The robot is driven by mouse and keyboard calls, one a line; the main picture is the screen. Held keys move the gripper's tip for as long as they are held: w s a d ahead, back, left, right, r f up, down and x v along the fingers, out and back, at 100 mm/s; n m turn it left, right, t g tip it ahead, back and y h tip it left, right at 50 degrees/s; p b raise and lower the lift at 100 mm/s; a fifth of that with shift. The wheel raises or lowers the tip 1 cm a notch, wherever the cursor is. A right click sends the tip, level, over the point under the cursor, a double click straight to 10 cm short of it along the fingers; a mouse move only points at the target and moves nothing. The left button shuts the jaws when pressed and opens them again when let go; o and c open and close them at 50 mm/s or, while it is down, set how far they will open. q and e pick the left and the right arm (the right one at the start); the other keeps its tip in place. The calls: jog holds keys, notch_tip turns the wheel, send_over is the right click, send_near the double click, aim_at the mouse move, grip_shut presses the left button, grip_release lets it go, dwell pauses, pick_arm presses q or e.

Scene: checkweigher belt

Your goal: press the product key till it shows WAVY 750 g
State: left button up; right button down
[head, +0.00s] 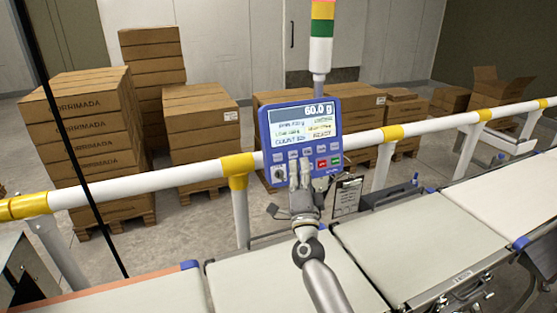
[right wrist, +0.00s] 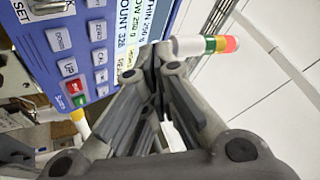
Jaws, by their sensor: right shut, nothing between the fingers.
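The blue checkweigher panel (head: 263,128) stands above the rail, its screen (head: 305,125) lit. The screen shows 60.0 g at top and READY lower right; a smaller line seems to read THIN 250 g. The panel (right wrist: 128,50) appears sideways in the right wrist view, with grey keys such as UP, DOWN and ZERO. I cannot make out which key is the product key. My right gripper (head: 300,172) is shut and empty in front of the lower key rows, hiding some keys. Its fingertips (right wrist: 155,58) overlap the screen edge; contact is unclear. My left gripper is not in view.
A red key (head: 321,163) and a green key (head: 336,160) sit at the panel's lower right. A white rail with yellow joints (head: 150,182) runs behind the conveyor belts (head: 415,235). A clipboard (head: 347,195) hangs right of the gripper. Stacked cartons (head: 90,140) stand beyond.

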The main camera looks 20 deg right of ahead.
aim_at(278, 158)
jog(key=w+f+b, duration=0.2)
jog(key=w+b, duration=0.4)
jog(key=w, duration=0.1)
jog(key=shift+w+d+f, duration=0.15)
jog(key=shift+w+d, duration=0.05)
jog(key=shift+w, duration=0.2)
dwell(1.0)
jog(key=shift+w+f+b, duration=0.1)
jog(key=shift+w+b, duration=0.2)
jog(key=shift+w, duration=0.1)
